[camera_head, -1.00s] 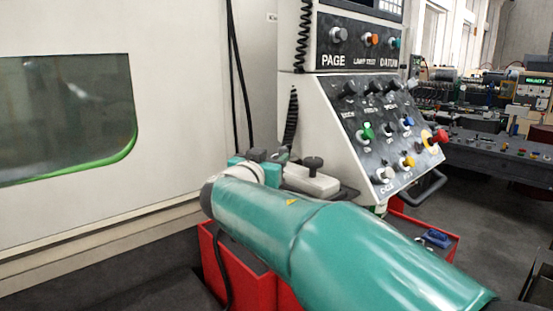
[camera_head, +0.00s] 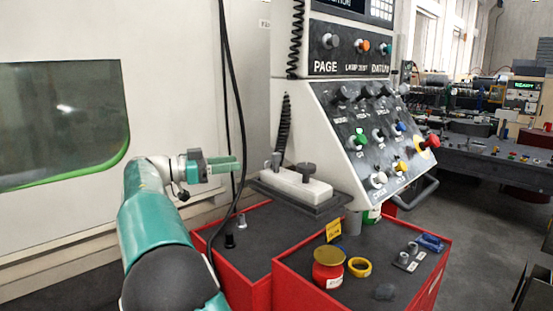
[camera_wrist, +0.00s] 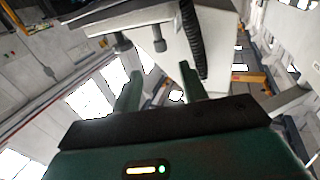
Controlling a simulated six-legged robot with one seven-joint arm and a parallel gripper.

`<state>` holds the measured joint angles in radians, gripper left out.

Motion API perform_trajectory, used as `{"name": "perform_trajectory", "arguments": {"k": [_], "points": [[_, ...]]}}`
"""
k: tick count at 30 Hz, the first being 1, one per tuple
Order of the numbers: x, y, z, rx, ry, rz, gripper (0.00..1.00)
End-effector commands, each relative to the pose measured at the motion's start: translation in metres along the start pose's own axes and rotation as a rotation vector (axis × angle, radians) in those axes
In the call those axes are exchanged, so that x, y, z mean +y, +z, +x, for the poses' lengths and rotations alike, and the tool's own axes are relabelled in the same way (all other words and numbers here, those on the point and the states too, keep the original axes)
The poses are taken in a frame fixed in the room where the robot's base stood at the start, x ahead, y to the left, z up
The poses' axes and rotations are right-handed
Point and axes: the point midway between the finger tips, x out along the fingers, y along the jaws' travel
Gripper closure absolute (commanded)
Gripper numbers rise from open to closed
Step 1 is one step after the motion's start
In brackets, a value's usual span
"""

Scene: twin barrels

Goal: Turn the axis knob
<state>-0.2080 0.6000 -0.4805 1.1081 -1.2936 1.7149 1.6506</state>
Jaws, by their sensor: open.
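A white box (camera_head: 296,187) lies on a grey shelf in front of the control panel. It has a wide black knob (camera_head: 308,169) and a narrower grey knob (camera_head: 276,162) on top. I cannot read which is the axis knob. My gripper (camera_head: 238,163) is open and empty, its green fingers pointing right toward the box, left of the narrower knob and apart from it. In the wrist view, which looks upside down, the two fingers (camera_wrist: 160,72) point toward the box (camera_wrist: 140,18), and the two knobs hang from it beyond the fingertips.
The sloped control panel (camera_head: 365,135) with several knobs and buttons rises behind the box. A black cable (camera_head: 228,100) hangs close to my gripper. Red carts (camera_head: 345,300) below hold a red jar (camera_head: 328,270), a yellow ring (camera_head: 360,267) and small parts.

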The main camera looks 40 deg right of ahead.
Motion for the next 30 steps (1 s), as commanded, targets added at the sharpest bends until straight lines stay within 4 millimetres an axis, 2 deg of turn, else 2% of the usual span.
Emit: {"name": "perform_trajectory", "arguments": {"k": [18, 24, 30], "points": [[0.001, -0.001, 0.112, 0.001, 0.001, 0.001, 0.57], [0.000, -0.001, 0.131, 0.001, -0.001, 0.002, 0.57], [0.000, -0.001, 0.134, 0.001, -0.003, 0.001, 0.57]]}}
